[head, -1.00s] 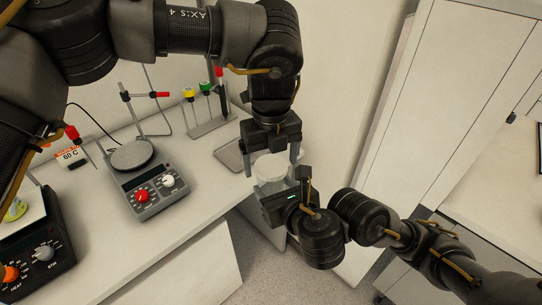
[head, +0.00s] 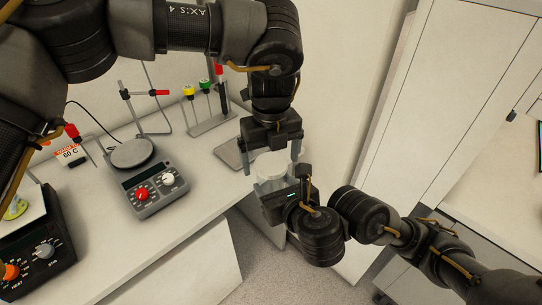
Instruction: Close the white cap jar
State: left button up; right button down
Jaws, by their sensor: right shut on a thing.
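The jar (head: 271,185) is clear, with a white cap (head: 270,164) at its top. It is held in the air just off the bench's right end. My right gripper (head: 283,190) comes from below right and is shut on the jar, hiding much of its lower part. My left gripper (head: 271,158) points down from above. Its two fingers are spread on either side of the cap, with a small gap visible. Whether the cap is fully seated cannot be seen.
A hotplate stirrer (head: 150,185) with red and white knobs stands on the bench (head: 110,250). Behind it is a rack (head: 210,124) with colored-top pieces. A grey flat pad (head: 230,153) lies left of my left gripper. Another heater (head: 40,255) is at far left.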

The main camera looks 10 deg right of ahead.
pick_arm(q)
notch_tip(320, 180, up, 12)
dwell(0.6)
dwell(0.7)
